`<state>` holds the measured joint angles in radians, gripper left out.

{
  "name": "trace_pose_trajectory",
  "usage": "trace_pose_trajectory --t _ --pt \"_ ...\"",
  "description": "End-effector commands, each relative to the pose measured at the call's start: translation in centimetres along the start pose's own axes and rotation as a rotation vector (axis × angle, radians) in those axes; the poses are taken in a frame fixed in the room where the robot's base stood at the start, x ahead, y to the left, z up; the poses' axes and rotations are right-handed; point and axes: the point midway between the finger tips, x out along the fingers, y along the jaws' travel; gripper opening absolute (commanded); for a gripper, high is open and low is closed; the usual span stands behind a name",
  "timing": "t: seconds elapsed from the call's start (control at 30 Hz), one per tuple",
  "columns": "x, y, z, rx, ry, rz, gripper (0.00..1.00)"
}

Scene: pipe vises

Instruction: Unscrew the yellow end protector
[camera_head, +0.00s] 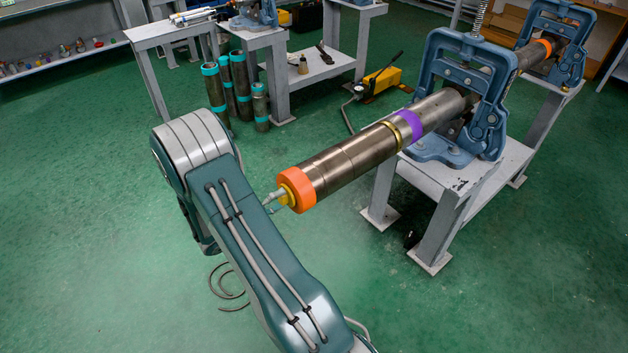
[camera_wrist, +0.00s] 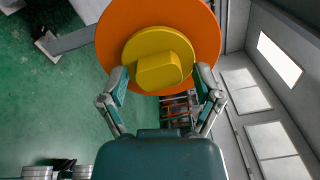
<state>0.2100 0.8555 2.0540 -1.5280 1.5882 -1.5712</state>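The yellow end protector (camera_head: 290,196) sits in the orange ring (camera_head: 298,189) at the near end of a long metal pipe (camera_head: 352,165). In the wrist view the yellow protector (camera_wrist: 158,58) shows a round disc with a raised block, inside the wide orange ring (camera_wrist: 118,30). My gripper (camera_wrist: 163,78) has its two fingers spread, one on each side of the protector's lower part. The fingertips look close to the disc's edges; I cannot tell whether they touch.
A blue vise (camera_head: 462,95) on a grey stand (camera_head: 440,200) holds the pipe, and a second vise (camera_head: 555,40) is farther back. Short dark pipes (camera_head: 240,88) stand beside a grey table (camera_head: 270,40). A yellow pump (camera_head: 383,80) lies behind. Green floor around the pipe's near end is clear.

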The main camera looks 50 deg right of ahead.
Motion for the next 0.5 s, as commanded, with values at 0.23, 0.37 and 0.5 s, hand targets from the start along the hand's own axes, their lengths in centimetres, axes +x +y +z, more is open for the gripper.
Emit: trace_pose_trajectory --t 0.23,0.37,0.5 --pt "-0.1 0.1 0.1 0.001 -0.002 0.002 0.84" --pt "-0.7 0.1 0.1 0.001 -0.003 0.003 0.84" --pt "-1.9 0.1 0.1 0.001 -0.004 0.003 0.84"
